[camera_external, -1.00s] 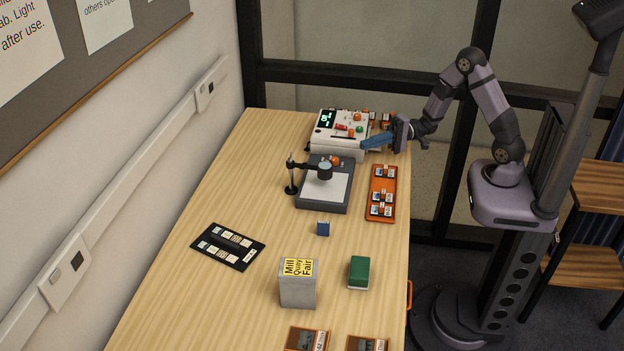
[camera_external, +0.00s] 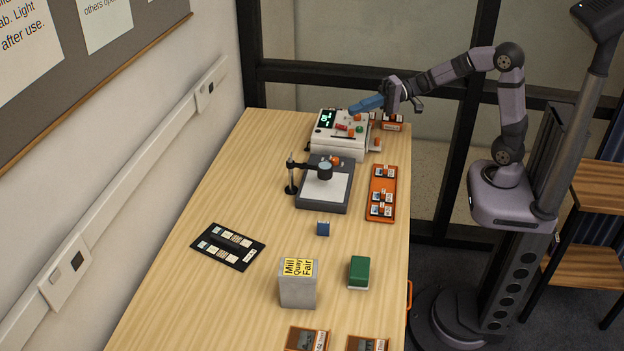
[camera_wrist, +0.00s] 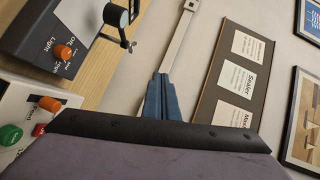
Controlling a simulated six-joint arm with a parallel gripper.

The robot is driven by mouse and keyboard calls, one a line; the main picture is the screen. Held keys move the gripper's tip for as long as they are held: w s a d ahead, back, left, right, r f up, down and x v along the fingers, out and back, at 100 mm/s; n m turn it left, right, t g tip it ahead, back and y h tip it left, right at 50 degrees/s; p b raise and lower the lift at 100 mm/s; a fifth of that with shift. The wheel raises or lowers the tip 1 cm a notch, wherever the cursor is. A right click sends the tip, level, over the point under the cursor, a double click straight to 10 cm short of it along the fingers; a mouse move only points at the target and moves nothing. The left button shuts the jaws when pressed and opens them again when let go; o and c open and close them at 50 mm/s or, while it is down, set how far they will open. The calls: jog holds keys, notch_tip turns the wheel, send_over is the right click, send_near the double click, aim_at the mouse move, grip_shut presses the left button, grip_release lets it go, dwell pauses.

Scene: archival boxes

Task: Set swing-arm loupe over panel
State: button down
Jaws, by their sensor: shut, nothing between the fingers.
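The swing-arm loupe (camera_external: 324,170) is a dark cylinder head on an arm from a black post (camera_external: 291,176). It hangs over the pale panel of the grey light box (camera_external: 325,190), toward the panel's far part. In the wrist view the loupe (camera_wrist: 116,16) shows at the top, beside the light box (camera_wrist: 50,25) with its orange knob. My gripper (camera_external: 352,109) has blue fingers and is above the white control unit, beyond the light box and well apart from the loupe. Its blue fingers (camera_wrist: 160,100) are together and empty in the wrist view.
The white control unit (camera_external: 338,135) with coloured knobs stands behind the light box. An orange tray (camera_external: 381,192) of slides lies to its right. A dark slide sheet (camera_external: 228,246), grey box (camera_external: 298,285), green block (camera_external: 359,271) and small blue block (camera_external: 323,228) stand nearer.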

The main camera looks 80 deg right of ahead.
jog(key=w+a+f+n+g+h+b, duration=0.1)
jog(key=w+a+f+n+h, duration=0.4)
jog(key=w, duration=0.3)
jog(key=w+a+f+n+h+b, duration=0.2)
jog(key=w+a+f+n+h, duration=0.15)
jog(key=w+a+n, duration=0.3)
jog(key=s+a+r+n+t+h+b, duration=0.1)
jog(key=s+a+r+n+h, duration=0.1)
jog(key=a+r+n+h, duration=0.3)
jog(key=s+a+r+t+h, duration=0.1)
jog(key=s+a+r+h, duration=0.2)
jog(key=a, duration=0.4)
jog(key=s+a+r+n+h+b, duration=0.1)
jog(key=s+a+r+h, duration=0.15)
jog(key=s, duration=0.35)
jog(key=s+a+r+n+h, duration=0.1)
jog(key=s+a+h, duration=0.15)
jog(key=s, duration=0.45)
jog(key=p, duration=0.2)
send_near(319, 172)
jog(key=w+a, duration=0.1)
jog(key=w, duration=0.2)
jog(key=shift+w+d+r, duration=0.1)
jog(key=shift+d+r, duration=0.15)
jog(key=shift+d, duration=0.25)
jog(key=shift+d+r, duration=0.25)
jog(key=shift+d, duration=0.2)
jog(key=shift+d+f+p, duration=0.1)
jog(key=shift+d+p, duration=0.35)
jog(key=shift+d, duration=0.5)
